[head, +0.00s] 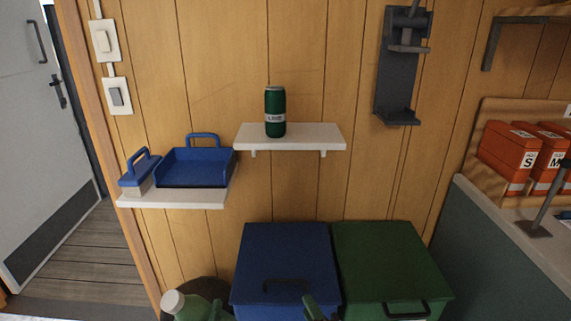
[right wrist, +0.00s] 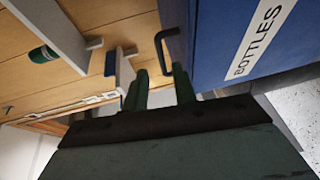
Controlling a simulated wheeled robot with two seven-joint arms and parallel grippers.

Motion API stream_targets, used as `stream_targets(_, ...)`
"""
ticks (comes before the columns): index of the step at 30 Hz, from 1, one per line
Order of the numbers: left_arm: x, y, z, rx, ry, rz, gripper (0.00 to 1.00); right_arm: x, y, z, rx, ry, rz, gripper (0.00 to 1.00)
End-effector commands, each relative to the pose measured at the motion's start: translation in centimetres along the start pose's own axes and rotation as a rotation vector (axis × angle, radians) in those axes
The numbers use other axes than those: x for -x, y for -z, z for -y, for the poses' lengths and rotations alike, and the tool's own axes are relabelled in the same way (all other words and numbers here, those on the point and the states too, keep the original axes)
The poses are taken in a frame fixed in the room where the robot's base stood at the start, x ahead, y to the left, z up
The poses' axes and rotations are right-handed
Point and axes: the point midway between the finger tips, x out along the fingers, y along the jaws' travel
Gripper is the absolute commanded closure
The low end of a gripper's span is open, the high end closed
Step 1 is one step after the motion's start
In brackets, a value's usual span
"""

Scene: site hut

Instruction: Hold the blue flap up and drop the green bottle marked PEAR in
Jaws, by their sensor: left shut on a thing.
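A light green bottle (head: 190,306) with a white cap is at the bottom edge of the head view, left of the blue bin; I cannot read its label there. My left gripper (head: 214,312) is shut on it, mostly cut off by the frame. The blue flap (head: 285,252) lies closed on the blue bin, with a dark handle (head: 287,285) near its front. In the right wrist view, the bin (right wrist: 225,45) is marked BOTTLES, and its handle (right wrist: 163,45) shows ahead. My right gripper (right wrist: 160,90) is open and empty, below the handle and in front of the bin (head: 312,308).
A green bin (head: 390,262) stands right beside the blue one. A green can (head: 275,112) marked LIME stands on a wall shelf (head: 310,138) above. A dark round thing (head: 208,285) is behind the bottle.

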Motion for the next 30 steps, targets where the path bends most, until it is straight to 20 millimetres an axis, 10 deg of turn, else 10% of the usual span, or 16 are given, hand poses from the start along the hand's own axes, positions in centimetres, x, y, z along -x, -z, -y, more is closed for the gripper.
stream_targets(30,0.0,0.0,0.0,0.0,0.0,0.0,0.66,-8.2,0.0,0.0,-0.001,-0.001,0.001,0.73)
